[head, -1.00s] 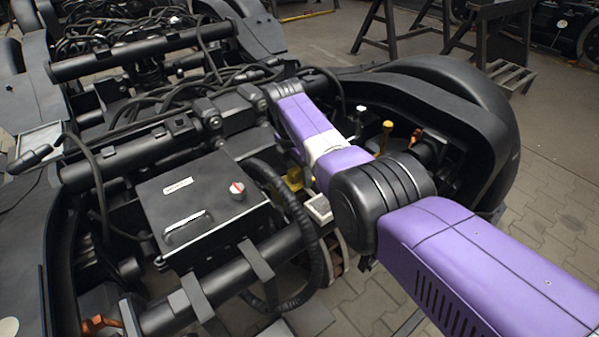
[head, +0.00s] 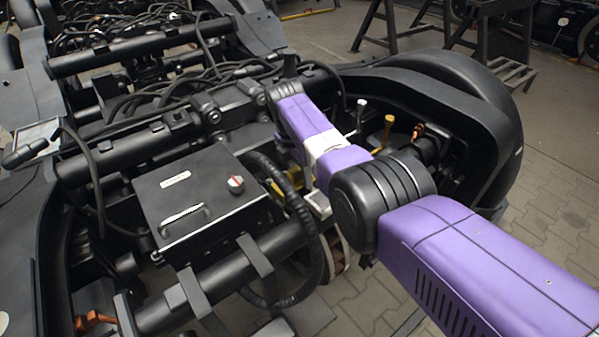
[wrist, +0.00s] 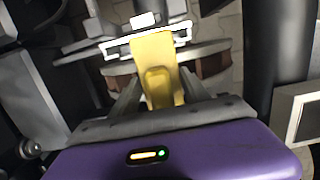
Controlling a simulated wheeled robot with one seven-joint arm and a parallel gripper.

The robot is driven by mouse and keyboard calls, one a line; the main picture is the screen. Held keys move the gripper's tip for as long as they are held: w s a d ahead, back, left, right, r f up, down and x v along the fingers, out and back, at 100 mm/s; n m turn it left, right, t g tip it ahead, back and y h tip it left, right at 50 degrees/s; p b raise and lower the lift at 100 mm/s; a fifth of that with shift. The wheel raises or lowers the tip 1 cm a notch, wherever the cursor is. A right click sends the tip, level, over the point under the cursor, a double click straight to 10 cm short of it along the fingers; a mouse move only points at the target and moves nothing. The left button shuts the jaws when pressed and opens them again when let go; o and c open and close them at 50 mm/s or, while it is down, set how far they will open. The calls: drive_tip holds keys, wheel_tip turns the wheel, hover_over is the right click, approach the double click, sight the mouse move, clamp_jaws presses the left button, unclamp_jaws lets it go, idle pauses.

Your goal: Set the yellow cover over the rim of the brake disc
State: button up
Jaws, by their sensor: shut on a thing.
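The yellow cover (wrist: 153,60) is upright in the middle of the wrist view, between the fingers of my gripper (wrist: 156,92), which is shut on it. A pale, white-edged frame (wrist: 183,36) lies across its far end; I cannot tell whether it belongs to the cover. The brake disc (wrist: 210,50) shows as a curved grey rim with brown parts just behind the cover. I cannot tell whether cover and rim touch. In the head view, my arm hides the gripper and most of the cover; a bit of yellow (head: 279,187) shows beside the arm.
A thick black hose (head: 308,235) loops close by. A yellow-topped lever (head: 387,130) and a white-topped lever (head: 361,110) rise behind the arm. A dark pipe (wrist: 276,55) runs right of the cover.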

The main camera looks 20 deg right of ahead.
drive_tip(key=shift+f+b, duration=1.05)
drive_tip(key=shift+f, duration=0.15)
drive_tip(key=o, duration=1.6)
drive_tip(key=shift+c, duration=0.2)
